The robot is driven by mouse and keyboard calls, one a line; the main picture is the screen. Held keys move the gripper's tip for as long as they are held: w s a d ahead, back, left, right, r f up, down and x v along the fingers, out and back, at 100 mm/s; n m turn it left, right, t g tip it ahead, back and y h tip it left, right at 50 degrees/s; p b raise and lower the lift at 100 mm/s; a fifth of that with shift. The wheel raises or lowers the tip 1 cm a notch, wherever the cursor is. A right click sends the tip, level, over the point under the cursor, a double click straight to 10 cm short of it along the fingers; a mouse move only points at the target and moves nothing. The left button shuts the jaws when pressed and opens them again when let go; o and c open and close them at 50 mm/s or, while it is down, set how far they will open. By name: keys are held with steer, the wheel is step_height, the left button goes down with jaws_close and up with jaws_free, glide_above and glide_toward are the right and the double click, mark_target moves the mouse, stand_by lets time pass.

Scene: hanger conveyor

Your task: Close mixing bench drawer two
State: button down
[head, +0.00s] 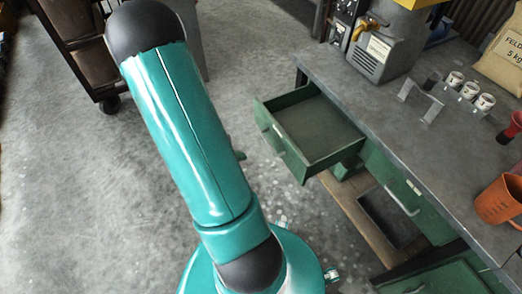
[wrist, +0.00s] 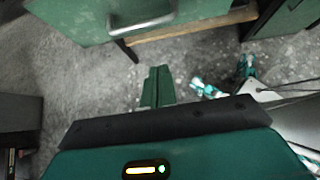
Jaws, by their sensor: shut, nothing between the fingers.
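A green drawer (head: 282,142) of the mixing bench is pulled well out in the head view, and its inside looks empty. A drawer front with a metal handle (head: 405,193) sits to its right, in the bench face. I cannot read any number on the drawers. In the wrist view a green drawer front (wrist: 85,22) with a metal handle crosses the top.
The grey bench top (head: 375,110) carries a grey machine (head: 385,45), a small rack with several white cups (head: 468,90), an orange mug (head: 498,200) and a paper sack (head: 503,55). A dark wheeled cart (head: 85,45) stands at the back left. Concrete floor lies open at left.

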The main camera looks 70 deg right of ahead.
steer(key=s+d+f, duration=0.3)
steer(key=s+d, duration=0.2)
steer(key=d, duration=0.1)
steer(key=shift+s+d, duration=0.2)
steer(key=shift+s, duration=0.1)
glide_above(320, 133)
steer(key=shift+w+a, duration=0.2)
steer(key=shift+a, duration=0.1)
steer(key=shift+s+d+r, duration=0.1)
steer(key=shift+s+d, duration=0.05)
steer(key=shift+d, duration=0.05)
steer(key=shift+s+d, duration=0.1)
